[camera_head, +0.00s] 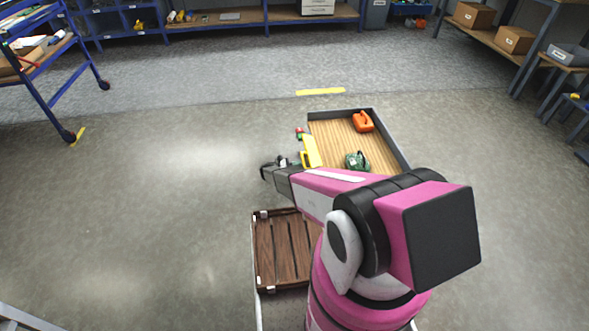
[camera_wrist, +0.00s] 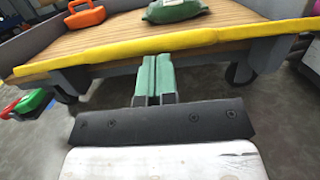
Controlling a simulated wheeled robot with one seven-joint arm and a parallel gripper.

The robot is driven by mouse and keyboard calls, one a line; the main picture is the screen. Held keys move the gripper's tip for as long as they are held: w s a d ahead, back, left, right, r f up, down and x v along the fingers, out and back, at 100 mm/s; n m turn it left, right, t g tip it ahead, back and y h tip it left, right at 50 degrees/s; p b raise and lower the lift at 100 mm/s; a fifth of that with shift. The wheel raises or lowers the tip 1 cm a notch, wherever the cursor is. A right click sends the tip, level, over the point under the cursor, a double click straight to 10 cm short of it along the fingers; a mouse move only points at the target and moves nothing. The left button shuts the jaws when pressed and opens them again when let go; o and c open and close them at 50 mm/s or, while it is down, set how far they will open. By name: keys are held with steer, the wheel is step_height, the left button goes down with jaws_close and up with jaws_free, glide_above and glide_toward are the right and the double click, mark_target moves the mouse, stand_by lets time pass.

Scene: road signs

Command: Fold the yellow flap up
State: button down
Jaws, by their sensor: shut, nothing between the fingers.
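The yellow flap (camera_wrist: 110,49) runs as a long strip along the near edge of a cart's wooden bed (camera_wrist: 130,34) in the wrist view. In the head view, part of the flap (camera_head: 311,152) shows at the bed's left side; my arm hides the rest. My gripper (camera_wrist: 157,61) has its green fingers together with nothing between them. The fingertips point at the flap's middle and appear just below its lower edge. I cannot tell whether they touch it. The flap's exact angle is unclear.
A red and green item (camera_wrist: 30,102) is left of the cart, near the floor. A dark slatted wooden deck (camera_head: 281,250) is nearer me. Open floor (camera_head: 170,190) lies left.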

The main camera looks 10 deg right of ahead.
stand_by(0.4)
steer(key=d+r+y, duration=0.4)
steer(key=y, duration=0.1)
steer(key=d+r+y, duration=0.5)
steer(key=shift+r+y, duration=0.1)
steer(key=shift+y, duration=0.3)
steer(key=shift+d+r+y, duration=0.15)
steer(key=shift+d+y, duration=0.15)
steer(key=shift+d, duration=0.45)
steer(key=shift+d+r+y, duration=0.1)
steer(key=shift+d+y, duration=0.2)
steer(key=shift+d, duration=0.45)
